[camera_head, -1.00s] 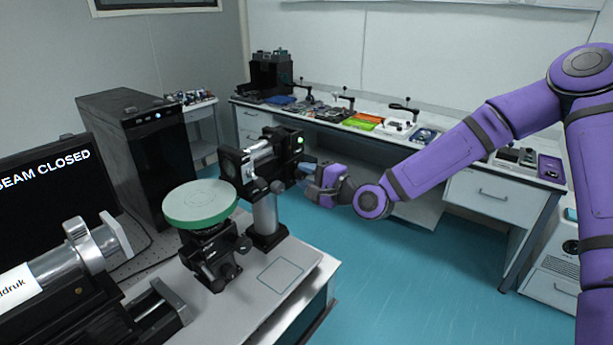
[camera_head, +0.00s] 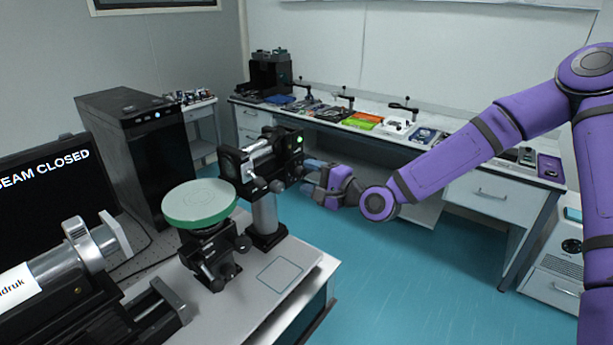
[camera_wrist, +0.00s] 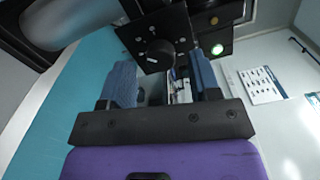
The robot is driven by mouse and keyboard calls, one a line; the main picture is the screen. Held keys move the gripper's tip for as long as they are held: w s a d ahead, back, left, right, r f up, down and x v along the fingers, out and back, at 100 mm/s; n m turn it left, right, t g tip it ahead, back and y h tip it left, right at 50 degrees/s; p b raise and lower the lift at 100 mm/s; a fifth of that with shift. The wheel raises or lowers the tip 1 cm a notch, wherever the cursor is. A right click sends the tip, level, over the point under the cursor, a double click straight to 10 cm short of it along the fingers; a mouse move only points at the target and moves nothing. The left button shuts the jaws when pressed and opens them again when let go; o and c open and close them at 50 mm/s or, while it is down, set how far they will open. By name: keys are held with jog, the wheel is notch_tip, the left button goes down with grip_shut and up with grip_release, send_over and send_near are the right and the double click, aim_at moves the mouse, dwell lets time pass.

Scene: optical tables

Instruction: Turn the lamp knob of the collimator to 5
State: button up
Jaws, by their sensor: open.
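The collimator (camera_head: 262,158) is a black housing with a silver tube on a post, left of my gripper in the head view. Its round black lamp knob (camera_wrist: 160,53) is on a dark end plate in the wrist view. A pale pointer line and small dots around the knob show, but I cannot read the numbers. My gripper (camera_wrist: 162,80) is open, its blue fingers on either side of the knob's line in the picture, with the knob beyond the tips and apparently not held. In the head view, my gripper (camera_head: 309,177) is just right of the collimator's end.
A green lamp (camera_wrist: 217,49) glows beside the knob plate. A green-rimmed round stage (camera_head: 200,204) stands in front of the collimator on the optical table (camera_head: 262,309). The monitor (camera_head: 48,180) reads "BEAM CLOSED". A back bench (camera_head: 465,150) carries several items. Teal floor is clear below my arm.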

jog(key=v, duration=0.9)
jog(key=shift+s+f, duration=0.1)
jog(key=shift+s, duration=0.05)
jog(key=s+d+f+n+g+h, duration=0.2)
jog(key=d+f+n+g+h, duration=0.2)
jog(key=f+n+h, duration=0.15)
jog(key=s+d+r+n+h, duration=0.3)
jog(key=d+r+h, duration=0.3)
jog(key=d+h, duration=0.15)
jog(key=s+d+r+g, duration=0.1)
jog(key=s+d+r, duration=0.3)
jog(key=s+r, duration=0.5)
jog(key=s+d+r+n+h, duration=0.1)
jog(key=s+d+r, duration=0.4)
jog(key=s+r, duration=0.4)
jog(key=s, duration=0.4)
jog(key=shift+s+r+g, duration=0.25)
jog(key=shift+r+g, duration=0.15)
